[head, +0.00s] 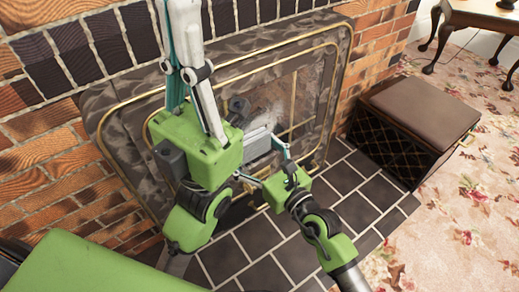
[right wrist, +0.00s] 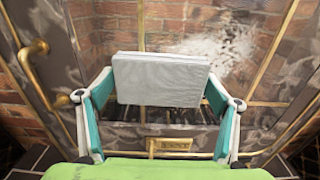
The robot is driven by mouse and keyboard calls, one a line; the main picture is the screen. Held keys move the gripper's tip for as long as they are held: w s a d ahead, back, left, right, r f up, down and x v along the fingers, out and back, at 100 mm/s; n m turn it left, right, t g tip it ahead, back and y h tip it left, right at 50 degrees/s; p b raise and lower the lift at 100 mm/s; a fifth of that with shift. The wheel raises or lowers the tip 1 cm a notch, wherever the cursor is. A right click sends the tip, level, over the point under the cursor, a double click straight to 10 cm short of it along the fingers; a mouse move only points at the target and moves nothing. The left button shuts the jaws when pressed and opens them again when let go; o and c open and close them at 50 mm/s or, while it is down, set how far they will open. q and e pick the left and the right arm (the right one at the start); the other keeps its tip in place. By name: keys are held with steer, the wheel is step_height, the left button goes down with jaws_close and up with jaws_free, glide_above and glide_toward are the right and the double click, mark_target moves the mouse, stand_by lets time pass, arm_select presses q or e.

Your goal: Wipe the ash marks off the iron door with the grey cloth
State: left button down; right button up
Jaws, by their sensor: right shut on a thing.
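The iron door (head: 312,95) is a dark mottled panel with brass trim, set in the brick fireplace. Pale ash marks (right wrist: 215,48) smear its upper right part in the right wrist view. They also show as a whitish patch in the head view (head: 272,98). My right gripper (right wrist: 160,88) is shut on the grey cloth (right wrist: 160,72), a flat folded pad held across between its fingers. The cloth is before the door, below and left of the main smear; contact is unclear. My left gripper (head: 190,55) points up at the left, its fingertips near the frame's top edge.
A dark box with a brown padded top (head: 420,105) stands right of the hearth. The dark tiled hearth (head: 355,190) is clear at the front. A brass handle (right wrist: 30,50) shows at the left in the wrist view. A wooden table (head: 485,15) is at the far right.

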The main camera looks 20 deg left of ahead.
steer(key=shift+x, duration=0.8)
